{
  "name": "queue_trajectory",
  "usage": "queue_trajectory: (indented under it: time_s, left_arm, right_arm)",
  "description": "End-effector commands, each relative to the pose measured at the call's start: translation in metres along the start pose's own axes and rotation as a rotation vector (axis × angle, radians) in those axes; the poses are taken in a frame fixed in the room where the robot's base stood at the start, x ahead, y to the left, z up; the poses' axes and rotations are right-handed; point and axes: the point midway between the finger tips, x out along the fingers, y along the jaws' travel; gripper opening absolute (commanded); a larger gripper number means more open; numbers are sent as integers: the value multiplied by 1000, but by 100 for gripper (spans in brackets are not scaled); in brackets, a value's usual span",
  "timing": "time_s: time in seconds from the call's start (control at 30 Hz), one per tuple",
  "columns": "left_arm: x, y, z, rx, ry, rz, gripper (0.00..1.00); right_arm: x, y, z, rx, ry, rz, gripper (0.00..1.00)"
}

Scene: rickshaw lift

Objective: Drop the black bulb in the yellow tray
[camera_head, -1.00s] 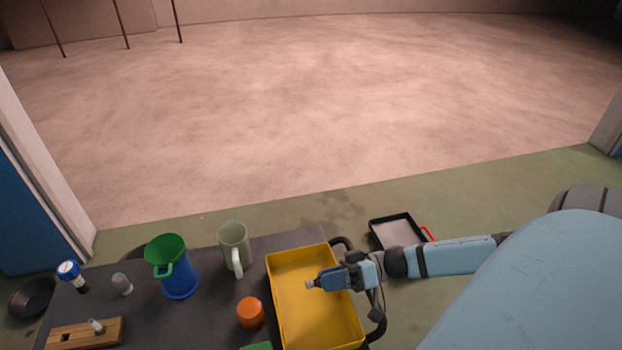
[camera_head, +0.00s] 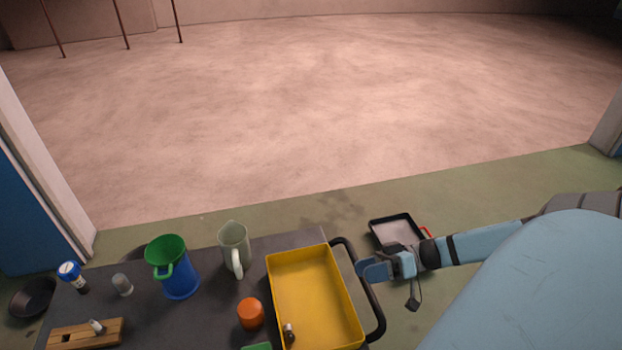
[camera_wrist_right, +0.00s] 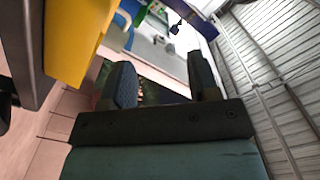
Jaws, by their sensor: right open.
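The yellow tray (camera_head: 318,283) stands at the right end of the dark table; its yellow side also shows in the right wrist view (camera_wrist_right: 75,40). A small dark bulb with a pale part (camera_head: 289,333) is inside the tray, near its front left corner. My right gripper (camera_head: 360,271) is just right of the tray, out beyond the dark handle rail. In the right wrist view its two fingers (camera_wrist_right: 160,80) are apart with nothing between them. My left gripper is not in view.
A dark handle rail (camera_head: 375,300) borders the tray. A black-rimmed tray (camera_head: 396,231) lies beyond.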

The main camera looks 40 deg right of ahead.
Motion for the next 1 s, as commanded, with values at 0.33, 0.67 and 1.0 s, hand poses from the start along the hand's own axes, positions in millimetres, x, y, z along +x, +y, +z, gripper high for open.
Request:
queue_trajectory:
  time_s: [0.33,0.67,1.0]
  left_arm:
    - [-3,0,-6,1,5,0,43]
    - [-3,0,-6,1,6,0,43]
    - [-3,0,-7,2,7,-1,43]
  right_arm:
    - [-45,0,0,0,0,1,55]
    - [-46,0,0,0,1,0,55]
    - [-46,0,0,1,1,0,55]
